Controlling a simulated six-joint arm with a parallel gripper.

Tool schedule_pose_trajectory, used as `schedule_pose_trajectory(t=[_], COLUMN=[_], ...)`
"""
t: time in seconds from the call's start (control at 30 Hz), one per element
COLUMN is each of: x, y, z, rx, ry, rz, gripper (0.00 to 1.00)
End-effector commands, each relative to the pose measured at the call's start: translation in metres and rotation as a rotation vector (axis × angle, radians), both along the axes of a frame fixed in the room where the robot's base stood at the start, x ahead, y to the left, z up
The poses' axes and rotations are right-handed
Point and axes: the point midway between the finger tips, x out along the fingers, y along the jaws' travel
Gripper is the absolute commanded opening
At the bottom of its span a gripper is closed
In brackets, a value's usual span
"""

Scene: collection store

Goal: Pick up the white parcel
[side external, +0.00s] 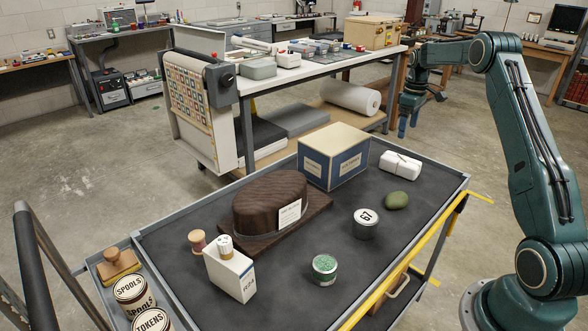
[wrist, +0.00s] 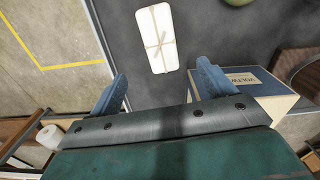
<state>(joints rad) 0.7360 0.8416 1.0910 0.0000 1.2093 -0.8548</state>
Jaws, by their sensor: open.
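The white parcel (side external: 400,164) is a small white block tied with string, lying on the dark cart top at its far right, beside the blue and cream box. In the wrist view the white parcel (wrist: 153,30) lies beyond my fingertips, roughly between them in line, with the string crossing its middle. My gripper (wrist: 160,82) has its two blue fingers spread wide with nothing between them. In the side view my gripper (side external: 408,118) hangs above and beyond the cart's far right end, apart from the parcel.
The blue and cream box (side external: 335,157) stands close left of the parcel. Clear mat lies right of the parcel.

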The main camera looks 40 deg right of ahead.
Motion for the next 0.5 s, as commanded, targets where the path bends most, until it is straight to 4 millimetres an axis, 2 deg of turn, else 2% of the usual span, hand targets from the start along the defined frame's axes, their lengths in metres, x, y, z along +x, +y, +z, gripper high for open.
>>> schedule_pose_trajectory(t=[0.5], x=[0.000], y=[0.000], z=[-0.068], rx=[0.001], ry=[0.001], rz=[0.000], gripper=[0.82])
